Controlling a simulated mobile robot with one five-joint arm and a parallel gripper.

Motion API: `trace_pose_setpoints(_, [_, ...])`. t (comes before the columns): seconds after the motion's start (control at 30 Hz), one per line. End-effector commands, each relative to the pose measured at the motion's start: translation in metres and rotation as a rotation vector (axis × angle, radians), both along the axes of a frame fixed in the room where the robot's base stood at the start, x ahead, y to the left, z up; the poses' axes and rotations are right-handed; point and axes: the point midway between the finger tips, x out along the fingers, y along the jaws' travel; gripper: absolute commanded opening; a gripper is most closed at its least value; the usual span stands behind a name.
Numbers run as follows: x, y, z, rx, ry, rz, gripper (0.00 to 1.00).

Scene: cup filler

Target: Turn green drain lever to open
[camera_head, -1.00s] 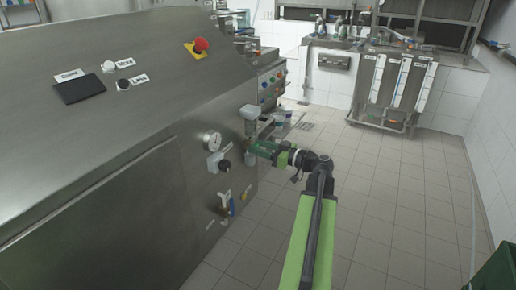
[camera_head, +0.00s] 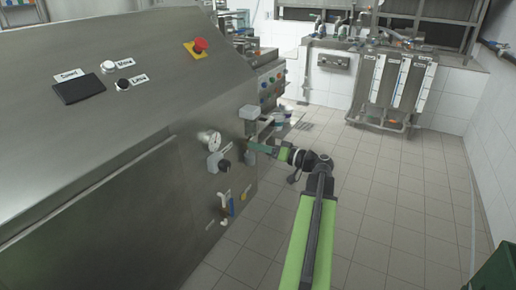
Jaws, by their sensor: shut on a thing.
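A large stainless steel machine (camera_head: 110,165) fills the left side of the view. My gripper (camera_head: 256,147) reaches in from the right to the machine's right edge, just right of the round gauge (camera_head: 209,140). Its jaws are shut on the green drain lever, which is small and mostly hidden by the jaws. I cannot tell the lever's exact angle. A grey block-shaped fitting (camera_head: 249,112) stands just above my gripper.
A black knob (camera_head: 224,165) sits below the gauge, and a blue-handled valve (camera_head: 229,206) is lower down. A red emergency button (camera_head: 200,45) is on top.

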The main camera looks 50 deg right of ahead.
Motion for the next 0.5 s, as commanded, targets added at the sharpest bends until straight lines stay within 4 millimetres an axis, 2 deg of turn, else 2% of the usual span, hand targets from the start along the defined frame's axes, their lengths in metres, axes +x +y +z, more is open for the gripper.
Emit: trace_pose_setpoints(0.5, [-0.0005, 0.0006, -0.0011, 0.052, 0.016, 0.002, 0.01])
